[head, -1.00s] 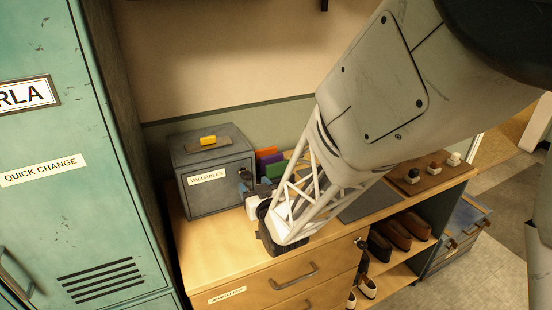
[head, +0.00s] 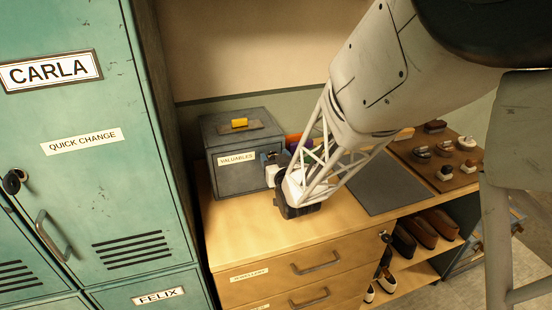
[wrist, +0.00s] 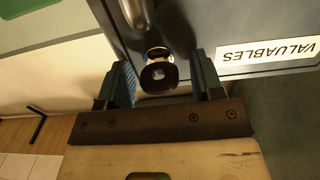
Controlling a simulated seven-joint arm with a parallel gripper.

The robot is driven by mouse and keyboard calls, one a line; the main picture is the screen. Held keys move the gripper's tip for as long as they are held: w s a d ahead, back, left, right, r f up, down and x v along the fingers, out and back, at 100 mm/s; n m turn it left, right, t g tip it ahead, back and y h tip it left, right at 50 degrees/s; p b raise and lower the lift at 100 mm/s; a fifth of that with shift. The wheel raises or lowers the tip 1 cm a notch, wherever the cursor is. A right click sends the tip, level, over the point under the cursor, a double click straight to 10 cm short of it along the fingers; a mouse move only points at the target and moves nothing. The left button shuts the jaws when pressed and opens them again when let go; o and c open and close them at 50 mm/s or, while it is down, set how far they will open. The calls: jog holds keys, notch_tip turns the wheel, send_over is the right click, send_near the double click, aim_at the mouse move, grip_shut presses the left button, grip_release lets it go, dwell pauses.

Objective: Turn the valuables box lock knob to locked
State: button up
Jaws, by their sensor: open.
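The grey valuables box (head: 235,182) stands on the wooden counter, with a "VALUABLES" label on its front and a yellow piece (head: 239,123) on its lid. In the wrist view its front (wrist: 270,25) shows turned around, with a round black knob (wrist: 158,76) and a brass collar behind it. My gripper (wrist: 162,80) is open, with one blue-grey finger on each side of the knob. I see a gap on both sides; I cannot tell whether it touches anywhere. In the head view my gripper (head: 270,160) is at the box's right front and hides the knob.
A metal handle (wrist: 138,12) is close beyond the knob in the wrist view. Green lockers (head: 90,180) stand left of the counter. A dark mat (head: 365,183) and a brown board (head: 435,160) with several small items lie to the right. The counter front is clear.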

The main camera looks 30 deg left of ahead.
jog(key=shift+c, duration=0.2)
jog(key=c, duration=0.9)
jog(key=shift+r+n, duration=0.1)
jog(key=shift+n, duration=0.3)
jog(key=n, duration=0.8)
jog(key=shift+a+n, duration=0.1)
jog(key=shift+n, duration=0.2)
jog(key=n, duration=0.3)
jog(key=shift+s+n, duration=0.1)
jog(key=shift+n, duration=0.3)
jog(key=n, duration=0.4)
jog(key=shift+f+n, duration=0.2)
jog(key=shift+n, duration=0.2)
